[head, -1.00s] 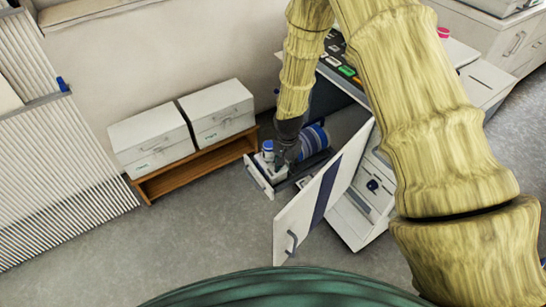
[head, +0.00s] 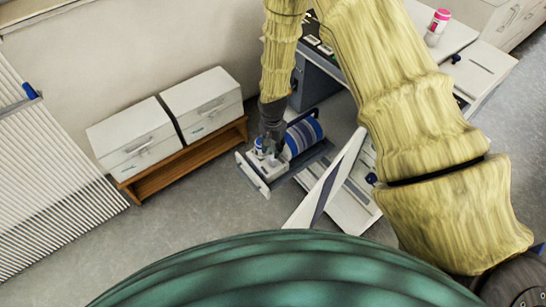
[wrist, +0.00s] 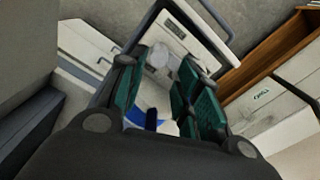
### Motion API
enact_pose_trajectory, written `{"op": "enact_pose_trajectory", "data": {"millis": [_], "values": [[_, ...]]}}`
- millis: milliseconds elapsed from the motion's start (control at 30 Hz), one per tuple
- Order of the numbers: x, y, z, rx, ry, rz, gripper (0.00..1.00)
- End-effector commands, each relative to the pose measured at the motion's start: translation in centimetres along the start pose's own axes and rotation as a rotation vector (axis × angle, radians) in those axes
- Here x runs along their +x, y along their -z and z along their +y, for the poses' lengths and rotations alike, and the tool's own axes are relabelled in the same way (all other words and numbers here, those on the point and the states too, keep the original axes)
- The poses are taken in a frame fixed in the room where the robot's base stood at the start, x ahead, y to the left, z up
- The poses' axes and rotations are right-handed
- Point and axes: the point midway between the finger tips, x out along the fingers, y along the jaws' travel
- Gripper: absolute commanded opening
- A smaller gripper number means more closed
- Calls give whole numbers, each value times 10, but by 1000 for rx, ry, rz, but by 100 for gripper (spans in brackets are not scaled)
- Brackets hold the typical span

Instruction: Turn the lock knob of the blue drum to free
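The blue drum (head: 303,136), striped in blue and white, lies on its side on a pulled-out tray (head: 252,176) beside the cabinet. A white block with a small blue-topped part (head: 259,145) sits on the tray in front of it. I cannot tell whether that part is the lock knob. My gripper (head: 270,142) points down over the block, close to the drum's left end. In the wrist view, my gripper (wrist: 160,78) has its teal-padded fingers apart, with white and blue surfaces (wrist: 148,119) between or beyond them. Contact is unclear and the knob's setting cannot be read.
An open white cabinet door (head: 325,186) stands just right of the tray. A wooden bench (head: 185,160) with two white boxes (head: 202,102) is at left. A pink-capped bottle (head: 437,26) stands on the worktop. Grey floor is clear in front of the tray.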

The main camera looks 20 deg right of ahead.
Motion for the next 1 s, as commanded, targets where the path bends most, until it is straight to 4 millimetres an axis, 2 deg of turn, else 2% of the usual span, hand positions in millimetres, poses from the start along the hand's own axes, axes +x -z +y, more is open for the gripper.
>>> {"op": "enact_pose_trajectory", "data": {"millis": [600,1000], "values": [[64,1,3,4,-1,-1,34],[76,2,3,4,0,0,34]]}}
